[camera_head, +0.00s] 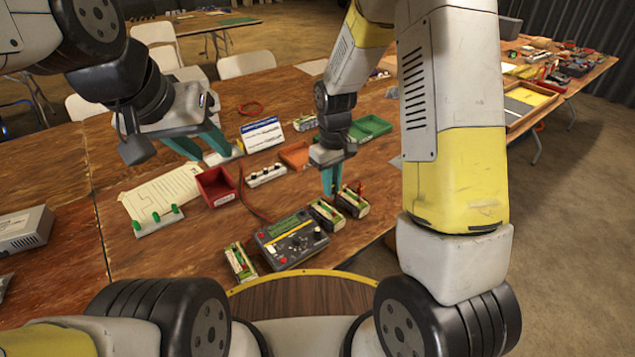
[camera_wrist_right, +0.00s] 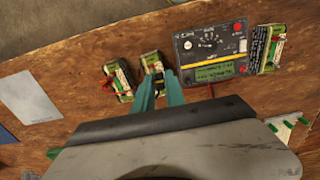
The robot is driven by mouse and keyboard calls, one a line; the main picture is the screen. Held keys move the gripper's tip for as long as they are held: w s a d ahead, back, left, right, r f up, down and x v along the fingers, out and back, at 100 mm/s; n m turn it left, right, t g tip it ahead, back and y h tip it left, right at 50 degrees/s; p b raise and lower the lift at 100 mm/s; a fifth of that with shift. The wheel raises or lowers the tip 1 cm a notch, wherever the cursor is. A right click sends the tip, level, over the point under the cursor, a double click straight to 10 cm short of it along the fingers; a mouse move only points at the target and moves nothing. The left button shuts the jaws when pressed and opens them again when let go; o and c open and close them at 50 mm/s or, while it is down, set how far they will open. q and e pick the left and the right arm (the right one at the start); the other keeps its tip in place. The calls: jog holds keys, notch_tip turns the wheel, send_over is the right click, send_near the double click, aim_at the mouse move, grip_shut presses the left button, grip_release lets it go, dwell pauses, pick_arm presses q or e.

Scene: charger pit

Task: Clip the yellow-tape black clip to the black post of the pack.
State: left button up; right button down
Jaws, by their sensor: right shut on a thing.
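My right gripper (camera_head: 328,191) points down among the battery packs, just above and behind the middle pack (camera_head: 325,214). In the right wrist view its fingers (camera_wrist_right: 160,80) are close together at the near end of that pack (camera_wrist_right: 151,63). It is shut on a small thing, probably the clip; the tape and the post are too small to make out. A second pack with red leads (camera_head: 353,201) stands to the right, and a third pack (camera_head: 240,262) left of the meter. My left gripper (camera_head: 210,152) is open and empty above the table, near the red bin.
A yellow-edged meter (camera_head: 290,241) sits between the packs, with a red cable behind it. A red bin (camera_head: 216,187), a white strip with knobs (camera_head: 267,175), a green-peg board (camera_head: 158,221) and a green tray (camera_head: 370,128) lie around. The table's front edge is close.

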jog(key=w+d, duration=0.6)
jog(key=w, duration=0.6)
jog(key=shift+w, duration=0.1)
jog(key=shift+f, duration=3.55)
jog(key=shift+f, duration=0.2)
jog(key=c, duration=1.3)
grip_release()
jog(key=shift+o, duration=1)
